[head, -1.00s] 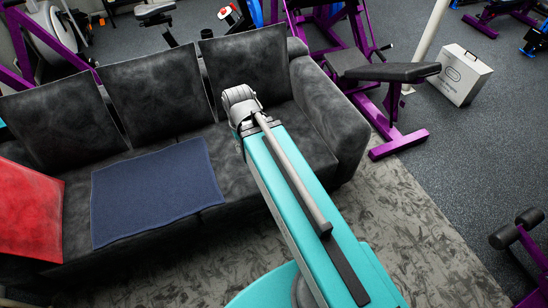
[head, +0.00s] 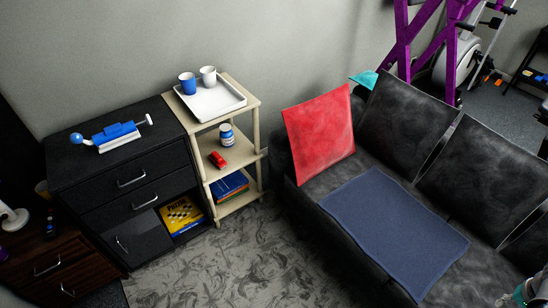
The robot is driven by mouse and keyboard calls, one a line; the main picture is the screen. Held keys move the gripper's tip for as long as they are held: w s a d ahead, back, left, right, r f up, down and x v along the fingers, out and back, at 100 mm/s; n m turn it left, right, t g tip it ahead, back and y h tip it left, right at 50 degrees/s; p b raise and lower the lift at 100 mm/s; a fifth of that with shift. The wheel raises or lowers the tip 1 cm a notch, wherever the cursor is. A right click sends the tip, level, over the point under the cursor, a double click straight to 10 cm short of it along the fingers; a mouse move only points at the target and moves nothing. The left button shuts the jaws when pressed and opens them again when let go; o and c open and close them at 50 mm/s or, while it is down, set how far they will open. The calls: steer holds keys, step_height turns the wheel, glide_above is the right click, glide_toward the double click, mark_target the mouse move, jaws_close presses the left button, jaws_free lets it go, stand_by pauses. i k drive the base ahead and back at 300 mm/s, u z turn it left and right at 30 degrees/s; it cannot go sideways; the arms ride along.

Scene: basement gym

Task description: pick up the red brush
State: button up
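A small red object (head: 218,159) lies on the middle shelf of a light wooden rack (head: 256,101) in the head view. It is too small to tell for sure whether it is the red brush. It lies in front of a small blue and white jar (head: 226,134) on the same shelf. My gripper is not in view. Only a small teal piece of my arm shows at the bottom right corner, far from the rack.
A white tray (head: 203,104) with two cups tops the rack; books lie on its lower shelf. A black drawer cabinet (head: 130,178) stands to its left. The black sofa (head: 380,153) with a red cushion (head: 319,134) stands to its right. Patterned carpet (head: 235,265) in front is clear.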

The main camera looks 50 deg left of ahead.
mark_target(217, 160)
steer(key=u, duration=2.65)
steer(key=i, duration=1.5)
steer(key=z, duration=0.3)
